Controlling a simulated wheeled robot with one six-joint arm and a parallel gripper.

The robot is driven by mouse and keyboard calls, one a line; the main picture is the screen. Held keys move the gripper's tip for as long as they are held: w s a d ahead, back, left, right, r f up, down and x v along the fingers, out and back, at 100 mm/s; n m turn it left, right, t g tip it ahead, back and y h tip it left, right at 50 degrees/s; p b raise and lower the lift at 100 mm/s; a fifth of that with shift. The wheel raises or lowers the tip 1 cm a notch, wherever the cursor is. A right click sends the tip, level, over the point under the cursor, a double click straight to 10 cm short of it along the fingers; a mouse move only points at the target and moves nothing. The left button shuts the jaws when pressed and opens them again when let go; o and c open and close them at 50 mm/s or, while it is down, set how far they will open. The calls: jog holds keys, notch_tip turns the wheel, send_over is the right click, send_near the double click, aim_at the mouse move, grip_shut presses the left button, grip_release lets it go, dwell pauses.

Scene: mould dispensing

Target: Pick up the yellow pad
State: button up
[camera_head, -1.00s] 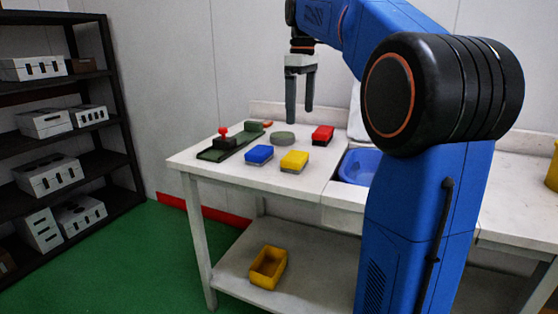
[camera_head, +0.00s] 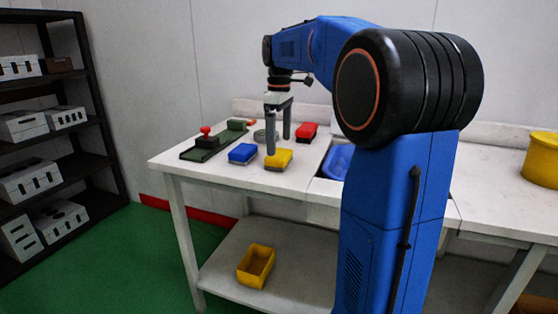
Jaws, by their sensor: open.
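The yellow pad (camera_head: 280,162) lies on the white table (camera_head: 220,184), near its front edge. I cannot tell whether the fingers touch the pad. Nothing is held between them.
A blue pad (camera_head: 242,153) lies just left of the yellow pad, and a red pad (camera_head: 307,130) lies behind it. A round grey-green object (camera_head: 262,136) is partly hidden by the gripper. A green tray (camera_head: 200,153) with a red-knobbed item is left. A blue basin (camera_head: 337,160) is right.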

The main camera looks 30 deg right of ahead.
aim_at(279, 153)
jog(key=shift+f, duration=2.9)
jog(key=c, duration=1.3)
jog(key=shift+o, duration=0.2)
jog(key=shift+r, duration=0.1)
notch_tip(279, 153, up, 10)
jog(key=shift+f, duration=0.1)
